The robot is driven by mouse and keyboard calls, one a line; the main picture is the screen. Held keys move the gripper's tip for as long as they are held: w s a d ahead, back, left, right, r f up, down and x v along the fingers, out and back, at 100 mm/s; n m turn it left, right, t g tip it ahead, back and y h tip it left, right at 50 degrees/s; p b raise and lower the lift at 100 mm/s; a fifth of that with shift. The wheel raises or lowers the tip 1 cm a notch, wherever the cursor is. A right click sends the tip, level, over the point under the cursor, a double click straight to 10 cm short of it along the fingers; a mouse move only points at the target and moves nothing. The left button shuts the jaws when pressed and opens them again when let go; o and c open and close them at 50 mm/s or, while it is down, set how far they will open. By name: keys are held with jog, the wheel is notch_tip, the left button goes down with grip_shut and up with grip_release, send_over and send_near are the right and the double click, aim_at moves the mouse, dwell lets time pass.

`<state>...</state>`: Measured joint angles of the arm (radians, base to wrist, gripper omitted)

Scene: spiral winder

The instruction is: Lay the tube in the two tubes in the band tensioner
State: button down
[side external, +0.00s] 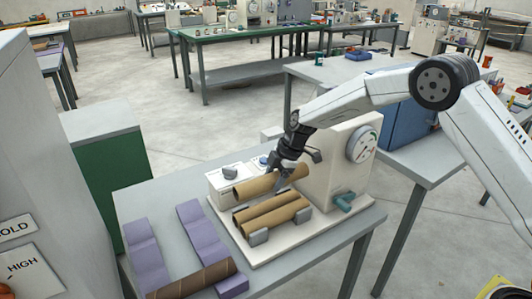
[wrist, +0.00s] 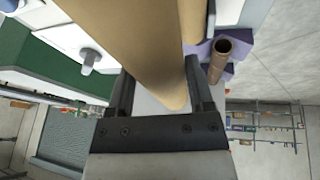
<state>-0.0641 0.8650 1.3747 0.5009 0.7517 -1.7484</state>
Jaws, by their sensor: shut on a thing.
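My gripper (side external: 282,178) is shut on a tan cardboard tube (side external: 256,188) and holds it over the band tensioner. In the wrist view the held tube (wrist: 135,45) fills the space between the fingers. Two tan tubes lie side by side (side external: 272,216) on the tensioner's white base (side external: 290,246), beside small grey blocks (side external: 259,237). The held tube is above and behind this pair in the side view, roughly parallel to it. Whether it touches them I cannot tell. The tensioner's upright housing (side external: 338,165) carries a round dial (side external: 362,145).
A darker brown tube (side external: 192,279) rests on lilac supports (side external: 202,232) at the table's front left; it also shows in the wrist view (wrist: 222,55). A teal handle (side external: 343,201) sticks out from the housing. A white box with a knob (side external: 230,172) stands behind the tubes.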

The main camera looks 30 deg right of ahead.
jog(key=shift+f, duration=3.75)
grip_release()
jog(key=shift+r, duration=0.15)
jog(key=shift+v, duration=0.9)
jog(key=shift+s+d+r, duration=0.1)
jog(key=shift+r, duration=1.85)
jog(key=shift+d+r, duration=0.1)
jog(key=shift+r, duration=1.85)
jog(key=shift+r, duration=0.1)
jog(key=shift+r, duration=3.4)
